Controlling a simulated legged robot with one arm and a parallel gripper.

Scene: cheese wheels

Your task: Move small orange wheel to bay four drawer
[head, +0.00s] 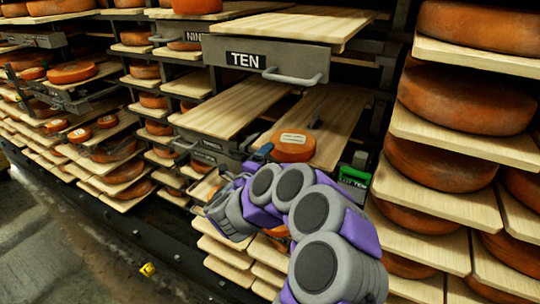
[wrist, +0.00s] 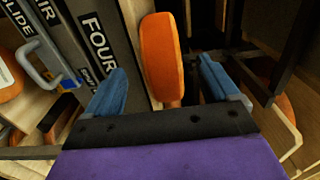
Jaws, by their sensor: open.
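An orange wheel (wrist: 162,60) is between the blue fingers of my gripper (wrist: 162,84) in the wrist view, which is turned sideways. The fingers are open, with a small gap on each side of the wheel. The wheel sits against a pale wooden board (wrist: 133,35), just behind the grey drawer front marked FOUR (wrist: 95,50). I cannot tell whether it fully rests on the board. In the head view, my arm hides the fingertips and most of that area; a bit of orange shows beside the arm.
An orange wheel with a white label (head: 293,145) lies on a board below the drawer marked TEN (head: 246,60). Racks of large wheels (head: 470,100) stand close on the right. Dark rack bars (wrist: 262,85) are near my right finger. Open floor (head: 60,250) lies at lower left.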

